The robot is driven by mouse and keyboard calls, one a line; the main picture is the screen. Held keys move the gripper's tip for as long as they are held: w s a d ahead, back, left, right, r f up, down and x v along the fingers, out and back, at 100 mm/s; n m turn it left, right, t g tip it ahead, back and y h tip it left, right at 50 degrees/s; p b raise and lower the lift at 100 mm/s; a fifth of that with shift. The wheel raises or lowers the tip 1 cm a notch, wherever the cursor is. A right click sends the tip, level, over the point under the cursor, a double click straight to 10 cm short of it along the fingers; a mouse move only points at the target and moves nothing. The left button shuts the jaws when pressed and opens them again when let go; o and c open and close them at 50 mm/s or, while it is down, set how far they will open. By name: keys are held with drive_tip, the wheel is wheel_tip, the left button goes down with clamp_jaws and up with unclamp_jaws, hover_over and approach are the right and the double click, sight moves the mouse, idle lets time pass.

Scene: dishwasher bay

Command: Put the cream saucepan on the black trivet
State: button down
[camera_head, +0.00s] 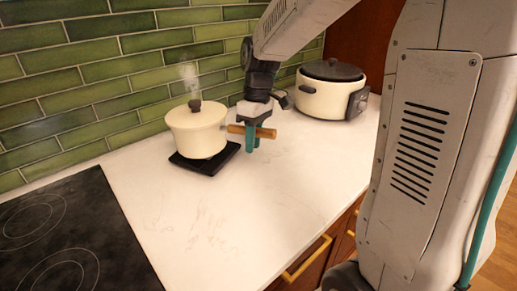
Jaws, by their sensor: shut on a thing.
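The cream saucepan (198,132) has a cream lid with a dark knob and a wooden handle (265,132) that points right. Light steam shows above it. The saucepan is upright over the black trivet (195,167), a flat dark square on the white counter. Its base appears to be on or just above the trivet; I cannot tell if they touch. My gripper (253,142) points down with teal fingers, shut on the wooden handle to the right of the pan. The trivet's middle is hidden under the pan.
A cream cooker with a dark lid (328,90) stands to the right at the back of the counter. A black hob (75,235) is at the lower left. Green tiled wall (90,75) runs behind. The white counter (225,215) in front is clear.

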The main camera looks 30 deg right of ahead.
drive_tip(key=shift+w+d+f, duration=0.2)
drive_tip(key=shift+w+f, duration=0.1)
drive_tip(key=shift+f, duration=0.3)
drive_tip(key=shift+w+d+f, duration=0.2)
drive_tip(key=shift+w+f, duration=0.15)
drive_tip(key=shift+f, duration=0.25)
drive_tip(key=shift+w+d+f, duration=0.2)
drive_tip(key=shift+w+f, duration=0.1)
drive_tip(key=shift+f, duration=0.3)
drive_tip(key=c, duration=1.2)
unclamp_jaws()
drive_tip(key=shift+f, duration=0.1)
